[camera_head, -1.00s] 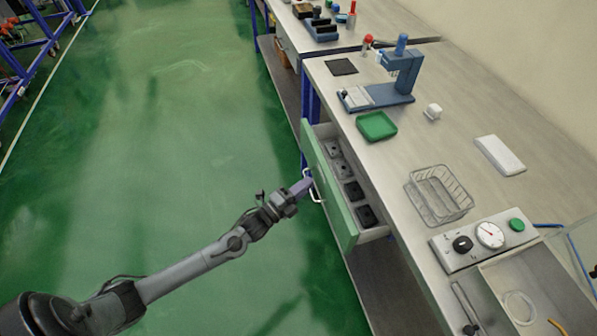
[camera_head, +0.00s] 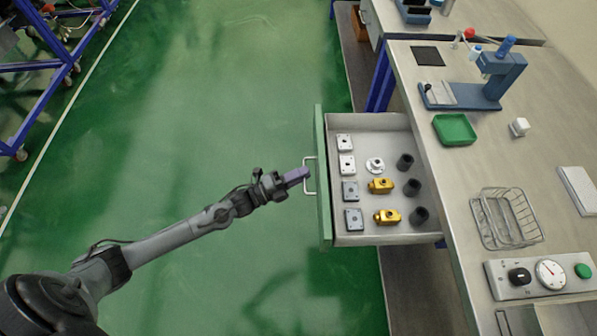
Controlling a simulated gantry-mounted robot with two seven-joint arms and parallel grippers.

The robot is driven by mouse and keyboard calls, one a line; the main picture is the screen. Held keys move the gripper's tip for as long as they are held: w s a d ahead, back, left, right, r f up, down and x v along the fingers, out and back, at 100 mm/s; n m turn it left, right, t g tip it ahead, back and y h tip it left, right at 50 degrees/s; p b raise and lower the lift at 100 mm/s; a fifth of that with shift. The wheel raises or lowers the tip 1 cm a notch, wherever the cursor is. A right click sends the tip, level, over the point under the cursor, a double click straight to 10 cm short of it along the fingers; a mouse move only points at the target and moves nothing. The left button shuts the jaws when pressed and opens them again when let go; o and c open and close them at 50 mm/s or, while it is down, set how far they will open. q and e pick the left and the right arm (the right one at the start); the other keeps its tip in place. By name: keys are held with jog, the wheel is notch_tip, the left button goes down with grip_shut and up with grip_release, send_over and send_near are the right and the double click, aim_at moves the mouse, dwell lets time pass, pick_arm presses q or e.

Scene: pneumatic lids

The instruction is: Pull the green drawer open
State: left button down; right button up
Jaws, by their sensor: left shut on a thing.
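The green drawer (camera_head: 323,190) is pulled far out from the bench, and its green front faces left. Its pale handle (camera_head: 309,175) is on that front. My left gripper (camera_head: 302,175) reaches in from the left and is shut on the handle. Inside the drawer lie several grey and silver square plates (camera_head: 351,190), a round white flanged part (camera_head: 374,165), two yellow-gold fittings (camera_head: 387,216) and several black cylinders (camera_head: 412,187). My right gripper is not in view.
The green floor (camera_head: 210,110) left of the drawer is clear. A blue-framed rack (camera_head: 55,65) stands at the far left.

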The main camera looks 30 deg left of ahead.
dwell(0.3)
pick_arm(q)
jog(key=c, duration=1.2)
grip_release()
jog(key=shift+p+v, duration=0.75)
jog(key=shift+v, duration=4.7)
